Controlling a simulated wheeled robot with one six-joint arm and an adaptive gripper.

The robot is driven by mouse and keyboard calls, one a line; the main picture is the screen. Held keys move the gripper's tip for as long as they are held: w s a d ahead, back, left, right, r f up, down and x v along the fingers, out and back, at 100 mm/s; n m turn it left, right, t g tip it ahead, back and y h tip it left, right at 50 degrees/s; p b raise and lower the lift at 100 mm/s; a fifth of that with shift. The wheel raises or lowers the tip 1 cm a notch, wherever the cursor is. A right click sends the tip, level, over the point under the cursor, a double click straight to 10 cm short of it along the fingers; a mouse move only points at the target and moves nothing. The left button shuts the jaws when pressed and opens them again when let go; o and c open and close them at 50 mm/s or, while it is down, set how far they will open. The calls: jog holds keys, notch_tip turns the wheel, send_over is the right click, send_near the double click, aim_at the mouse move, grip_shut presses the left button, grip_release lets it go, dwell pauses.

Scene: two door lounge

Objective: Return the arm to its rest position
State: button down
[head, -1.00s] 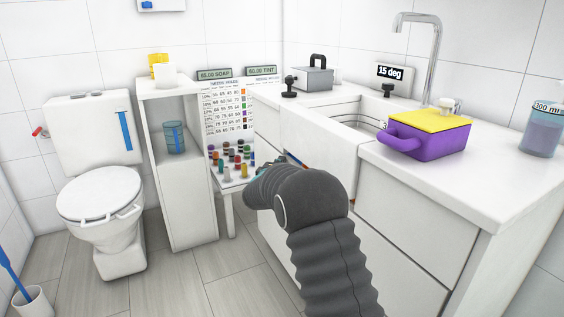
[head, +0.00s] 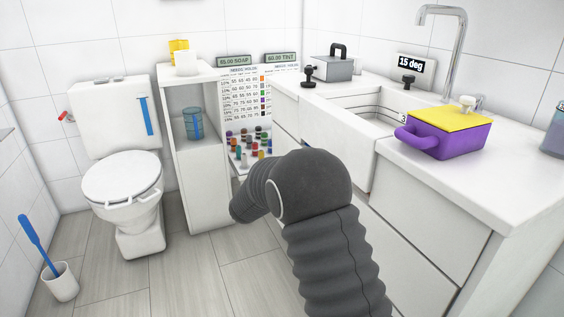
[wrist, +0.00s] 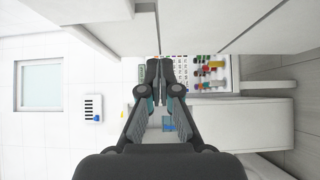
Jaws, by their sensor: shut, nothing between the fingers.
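My gripper (wrist: 159,75) shows in the wrist view with its two dark fingers together at the tips and nothing between them. In the head view my dark grey ribbed arm rises from the bottom, in front of the sink cabinet, and bends over to the left; the gripper itself is hidden behind the bend. The wrist picture is turned sideways. Beyond the fingers it shows the shelf unit with the blue beaker (wrist: 169,124) and the small coloured bottles (wrist: 207,72). The gripper appears clear of them.
The sink counter (head: 510,183) with a purple box (head: 447,143) under a yellow lid stands right of my arm. The shelf unit (head: 203,190) and toilet (head: 125,185) stand left. A blue-handled brush (head: 38,243) is in a holder (head: 62,283). Floor (head: 185,275) is open at lower left.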

jog(key=s+a+f+m+g+y, duration=0.4)
jog(key=a+f+y, duration=0.35)
jog(key=f, duration=0.35)
jog(key=s+a+m+g+y, duration=0.2)
jog(key=s+g+y, duration=0.15)
jog(key=s, duration=0.55)
jog(key=s+d+r+m+g+h, duration=0.1)
jog(key=s+d+r+m, duration=0.1)
jog(key=s+d+r, duration=0.3)
jog(key=s+d+r+m+g+h, duration=0.1)
jog(key=s+d+r+m, duration=0.2)
jog(key=s+d, duration=0.8)
jog(key=s+d+r+m+g+h, duration=0.1)
jog(key=s+d+r, duration=0.6)
jog(key=s, duration=1.3)
jog(key=shift+s+d+r+m+h, duration=0.15)
jog(key=shift+s+d+m+h, duration=0.1)
jog(key=shift+d+m+h, duration=0.4)
